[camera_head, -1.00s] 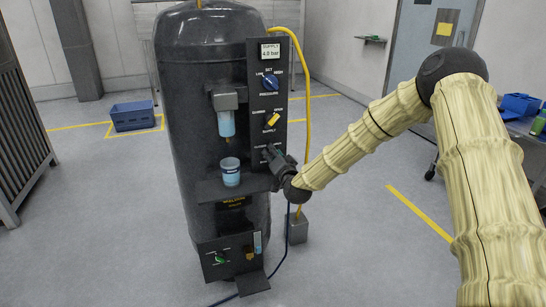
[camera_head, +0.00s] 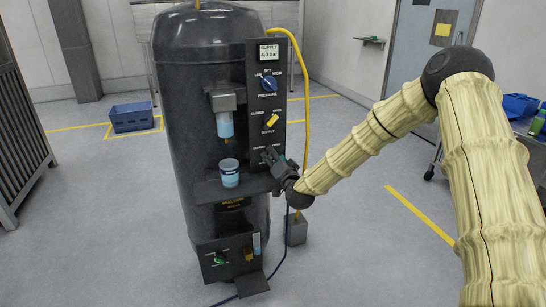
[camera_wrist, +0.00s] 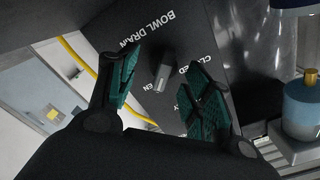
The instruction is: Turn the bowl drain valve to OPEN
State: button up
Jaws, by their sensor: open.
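The bowl drain valve is a small grey knob (camera_wrist: 162,76) on the black panel, below the words BOWL DRAIN in the wrist view. Parts of its CLOSED and OPEN labels show beside it. Which label the knob points to I cannot tell. My gripper (camera_wrist: 168,82) is open, with one teal-padded finger on each side of the knob; I see gaps, and contact is not clear. In the head view my gripper (camera_head: 268,158) is at the lower part of the control panel (camera_head: 254,100) and hides the knob.
Above are the yellow supply knob (camera_head: 272,121) and blue pressure knob (camera_head: 268,84). A cup (camera_head: 230,172) stands on the shelf (camera_head: 208,193) left of my gripper, below the filter bowl (camera_head: 225,124). A yellow hose (camera_head: 304,100) runs down the right side. A blue crate (camera_head: 132,116) is on the floor.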

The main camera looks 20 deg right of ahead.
jog(key=s, duration=1)
jog(key=shift+d, duration=0.2)
jog(key=s+a+f+n+g+y+p, duration=0.1)
jog(key=s+a+f+n+g+p, duration=0.25)
jog(key=s+f, duration=0.8)
jog(key=s+a+f+n+g+p, duration=0.15)
jog(key=s+a+f+g, duration=0.35)
jog(key=s+f, duration=0.65)
jog(key=s+d+f+n+g+p, duration=0.1)
jog(key=s+f+g, duration=0.2)
jog(key=s, duration=0.6)
jog(key=s+d+f+n+g+h+p, duration=0.1)
jog(key=s+f+g, duration=0.2)
jog(key=s, duration=0.7)
jog(key=s+d+f+n+g+p, duration=0.1)
jog(key=s+f+g, duration=0.2)
jog(key=s, duration=0.6)
jog(key=shift+s+h, duration=0.3)
jog(key=shift+s, duration=0.1)
